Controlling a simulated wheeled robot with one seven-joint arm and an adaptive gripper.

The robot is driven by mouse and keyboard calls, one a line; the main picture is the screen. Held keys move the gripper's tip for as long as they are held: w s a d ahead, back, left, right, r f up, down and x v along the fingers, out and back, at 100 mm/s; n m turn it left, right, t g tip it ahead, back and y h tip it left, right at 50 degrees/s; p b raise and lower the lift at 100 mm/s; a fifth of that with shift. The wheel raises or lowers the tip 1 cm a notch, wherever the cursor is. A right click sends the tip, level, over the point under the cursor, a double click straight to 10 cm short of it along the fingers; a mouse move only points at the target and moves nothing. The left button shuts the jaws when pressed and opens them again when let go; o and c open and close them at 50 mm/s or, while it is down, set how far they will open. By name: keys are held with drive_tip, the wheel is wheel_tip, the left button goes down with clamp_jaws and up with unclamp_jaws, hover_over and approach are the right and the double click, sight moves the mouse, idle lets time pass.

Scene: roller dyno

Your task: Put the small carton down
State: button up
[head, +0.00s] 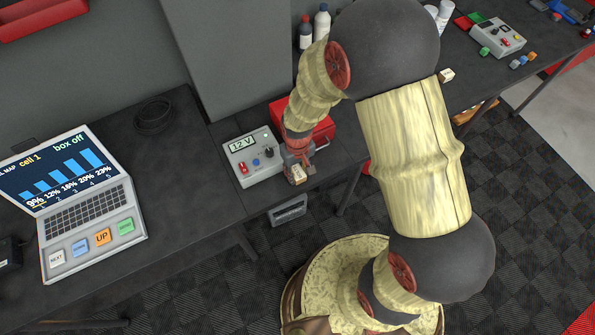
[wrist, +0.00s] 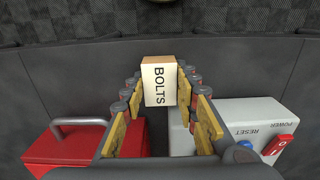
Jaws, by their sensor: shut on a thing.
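The small carton (wrist: 158,85) is a tan and white box with "BOLTS" on its side. My gripper (wrist: 160,76) is shut on it, one finger on each side in the wrist view. In the head view my gripper (head: 298,165) points down near the front edge of the dark workbench (head: 200,213), and the carton (head: 298,174) shows small between its fingers. I cannot tell whether the carton's underside touches the bench or hangs just above it.
A grey power unit (head: 262,168) reading 12 V stands left of my gripper. A red toolbox (head: 322,132) with a handle (wrist: 85,122) stands behind. A laptop (head: 90,205) is at left. Bottles (head: 321,22) stand at the back. A small pale block (head: 446,75) lies further right.

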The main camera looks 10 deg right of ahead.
drive_tip(key=shift+f, duration=0.15)
drive_tip(key=o, duration=1.2)
